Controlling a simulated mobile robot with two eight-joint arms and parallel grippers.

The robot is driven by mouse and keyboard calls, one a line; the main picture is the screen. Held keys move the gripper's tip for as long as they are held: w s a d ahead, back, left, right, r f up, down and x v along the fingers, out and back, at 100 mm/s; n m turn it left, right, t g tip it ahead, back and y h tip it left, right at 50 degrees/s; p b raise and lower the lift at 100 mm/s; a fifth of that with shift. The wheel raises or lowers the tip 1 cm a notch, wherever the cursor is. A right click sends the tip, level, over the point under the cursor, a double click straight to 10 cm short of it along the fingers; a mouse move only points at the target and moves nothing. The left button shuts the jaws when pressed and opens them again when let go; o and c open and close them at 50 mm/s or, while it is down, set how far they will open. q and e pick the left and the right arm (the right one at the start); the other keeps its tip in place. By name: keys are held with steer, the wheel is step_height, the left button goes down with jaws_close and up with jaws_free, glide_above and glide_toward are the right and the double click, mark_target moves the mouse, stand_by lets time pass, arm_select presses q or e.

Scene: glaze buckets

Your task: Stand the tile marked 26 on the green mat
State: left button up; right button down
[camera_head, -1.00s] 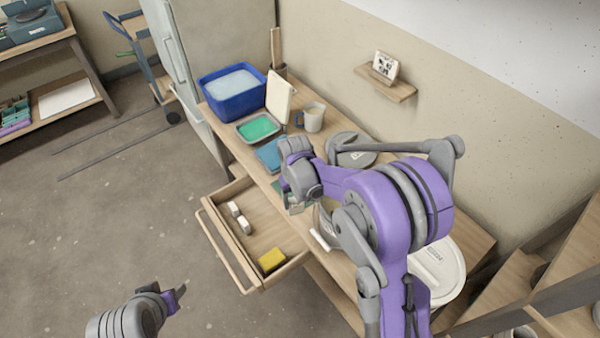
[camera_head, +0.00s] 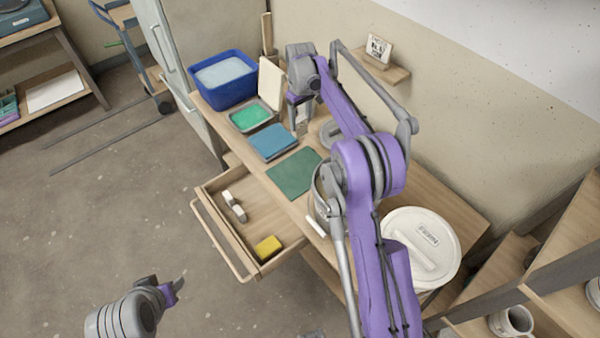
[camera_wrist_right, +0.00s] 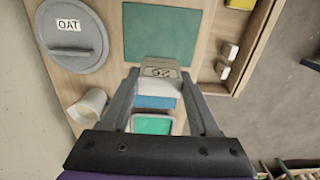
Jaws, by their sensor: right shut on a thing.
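The tile marked 26 (camera_wrist_right: 161,72) is pale, with its number upside down in the right wrist view. My right gripper (camera_head: 299,118) is shut on it, with one finger at each side. In the head view the tile (camera_head: 301,125) is a small pale piece below the fingers, partly hidden. The dark green mat (camera_head: 294,172) lies flat and bare on the bench, nearer than the gripper; it also shows in the wrist view (camera_wrist_right: 160,38). The gripper is above the back part of the bench, away from the mat. My left gripper (camera_head: 176,290) is low over the floor; its jaw opening is unclear.
A lidded bucket marked OAT (camera_wrist_right: 70,38) is close by. An open drawer (camera_head: 222,240) sticks out in front. A white-lidded bucket (camera_head: 420,250) stands at right.

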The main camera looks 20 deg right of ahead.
step_height(320, 180, down, 9)
steer(key=b, duration=0.3)
glide_above(301, 171)
step_height(301, 171, down, 7)
steer(key=shift+a+f, duration=0.1)
steer(key=shift+f, duration=2.1)
arm_select(q)
steer(key=f, duration=0.1)
steer(key=s+f, duration=0.1)
steer(key=f, duration=0.2)
steer(key=shift+s+f, duration=0.2)
steer(key=shift+s, duration=0.2)
arm_select(e)
steer(key=shift+f, duration=0.1)
arm_select(q)
steer(key=shift+f, duration=0.15)
arm_select(e)
steer(key=shift+c, duration=0.6)
jaws_free()
